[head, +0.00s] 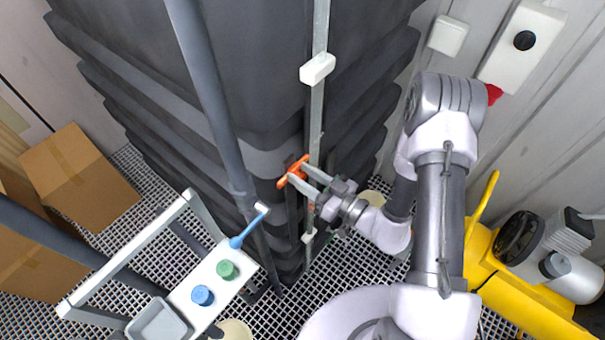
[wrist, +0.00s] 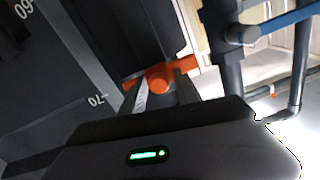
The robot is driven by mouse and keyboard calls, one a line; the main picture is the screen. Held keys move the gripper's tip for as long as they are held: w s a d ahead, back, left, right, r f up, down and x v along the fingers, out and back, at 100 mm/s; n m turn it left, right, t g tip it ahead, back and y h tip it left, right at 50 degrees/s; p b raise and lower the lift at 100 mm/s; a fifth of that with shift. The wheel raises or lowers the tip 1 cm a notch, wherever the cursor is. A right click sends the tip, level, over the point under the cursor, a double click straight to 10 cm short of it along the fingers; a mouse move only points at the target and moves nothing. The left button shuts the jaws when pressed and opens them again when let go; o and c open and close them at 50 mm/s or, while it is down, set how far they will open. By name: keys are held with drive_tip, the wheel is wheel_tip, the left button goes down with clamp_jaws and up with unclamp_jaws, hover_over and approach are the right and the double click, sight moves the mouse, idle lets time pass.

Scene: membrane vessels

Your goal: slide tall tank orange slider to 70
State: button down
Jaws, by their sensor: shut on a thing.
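The tall dark tank (head: 240,60) stands in the middle of the head view. Its orange slider (head: 285,181) sits low on the light vertical rail at the tank's corner. My gripper (head: 298,175) is shut on the slider from the right. In the wrist view the orange slider (wrist: 158,78) lies between my fingers (wrist: 162,92), which hide part of it. The 70 mark (wrist: 97,101) is printed on the tank just left of the slider's left end. A 60 mark (wrist: 23,10) is farther up-left. Exact alignment with 70 cannot be told.
A cart (head: 180,300) with blue and green caps and a blue-handled tool stands left of my gripper. Cardboard boxes (head: 80,180) lie at left. A yellow machine (head: 520,290) is at right. A white block (head: 318,68) sits higher on the rail.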

drive_tip(key=shift+w+r, duration=0.1)
drive_tip(key=shift+r, duration=0.05)
drive_tip(key=c, duration=1.2)
unclamp_jaws()
drive_tip(key=b+v, duration=0.3)
drive_tip(key=v, duration=1.4)
drive_tip(key=shift+s+d, duration=0.2)
drive_tip(key=shift+s, duration=0.05)
